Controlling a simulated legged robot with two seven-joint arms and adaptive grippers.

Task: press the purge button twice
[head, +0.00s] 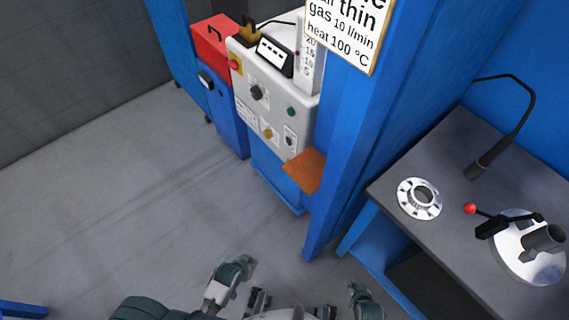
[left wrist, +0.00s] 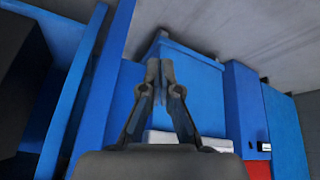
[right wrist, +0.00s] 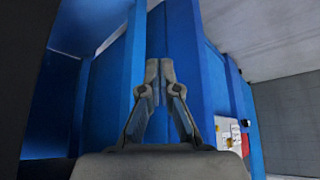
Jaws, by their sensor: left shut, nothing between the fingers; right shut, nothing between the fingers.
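The white control panel (head: 275,100) stands between the blue posts. It carries a red button (head: 235,64), a black knob (head: 257,92), a green button (head: 291,111), a yellow control (head: 268,132) and a small switch (head: 290,139). Their labels are too small to read, so I cannot tell which is the purge button. My left gripper (left wrist: 160,72) is shut and empty in the left wrist view. My right gripper (right wrist: 158,72) is shut and empty in the right wrist view. In the head view my arms are low at the bottom edge, well apart from the panel.
A blue post (head: 345,130) with a sign (head: 345,32) stands right of the panel. An orange plate (head: 305,170) juts out below it. A dark bench (head: 460,200) at right holds a flanged ring (head: 419,198) and a red-knobbed fixture (head: 530,250).

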